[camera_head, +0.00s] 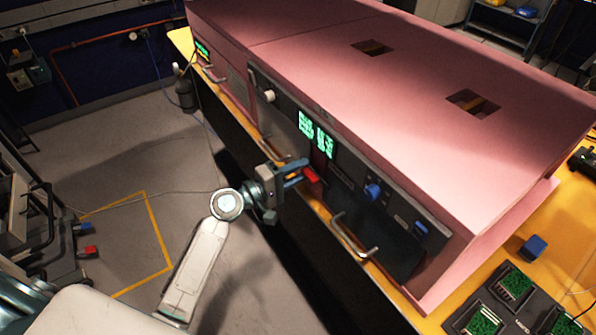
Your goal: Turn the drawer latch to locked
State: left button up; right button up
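My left gripper (302,174) is at the front of the pink enclosure (300,60), with its two blue fingers apart. A small red piece (311,174), which looks like the drawer latch, shows at the fingertips against the dark front panel. I cannot tell whether the fingers touch it. The gripper hides part of the panel around it, and the latch's turn position is too small to read. A drawer handle (354,240) shows below and to the right. My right gripper is not in view.
A blue knob (372,191) and green displays (316,134) are on the front panel. A white knob (269,96) is farther left. Green circuit boards lie in dark trays (500,300) on the orange bench at lower right. Grey floor (130,170) is open at left.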

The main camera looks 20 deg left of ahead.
pick_arm(q)
jog(key=b+v, duration=0.4)
jog(key=v, duration=0.7)
jog(key=shift+b, duration=0.3)
jog(key=shift+w, duration=0.1)
